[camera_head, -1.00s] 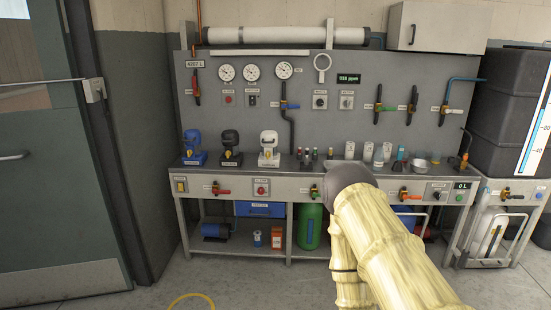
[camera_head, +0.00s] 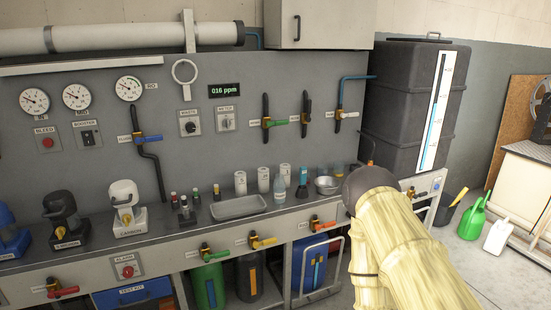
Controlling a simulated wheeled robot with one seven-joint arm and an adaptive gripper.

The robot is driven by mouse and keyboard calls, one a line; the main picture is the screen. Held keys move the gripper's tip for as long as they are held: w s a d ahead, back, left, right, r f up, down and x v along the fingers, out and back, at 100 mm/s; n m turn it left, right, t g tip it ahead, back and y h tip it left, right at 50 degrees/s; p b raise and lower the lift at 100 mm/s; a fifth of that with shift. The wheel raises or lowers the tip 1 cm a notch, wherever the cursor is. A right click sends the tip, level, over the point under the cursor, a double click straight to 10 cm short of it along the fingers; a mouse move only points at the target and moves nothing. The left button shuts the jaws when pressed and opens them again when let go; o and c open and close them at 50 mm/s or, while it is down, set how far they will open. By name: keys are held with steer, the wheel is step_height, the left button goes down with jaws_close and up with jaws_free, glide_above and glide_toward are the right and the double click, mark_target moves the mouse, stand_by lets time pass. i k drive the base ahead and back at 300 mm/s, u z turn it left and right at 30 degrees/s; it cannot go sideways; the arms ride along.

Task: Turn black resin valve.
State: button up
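I cannot read a label that marks the black resin valve. On the back panel, a valve with a dark upright handle (camera_head: 306,110) stands between a green-handled valve (camera_head: 272,123) and a blue-handled valve (camera_head: 341,114). Another small valve (camera_head: 410,193) is on the white front below the dark tank. My arm's yellow-sleeved links and dark joint cover the bench's right end. My gripper's fingers are not visible.
The bench top holds a grey tray (camera_head: 238,207), white cups, bottles and a metal bowl (camera_head: 327,185). A large dark tank (camera_head: 405,100) stands to the right. A green watering can (camera_head: 472,220) and white jug (camera_head: 497,237) stand on the floor at right.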

mark_target(309, 102)
steer(key=z, duration=0.2)
steer(key=i, duration=0.7)
steer(key=z, duration=0.15)
steer(key=k, duration=0.5)
steer(key=u, duration=0.7)
steer(key=i, duration=0.9)
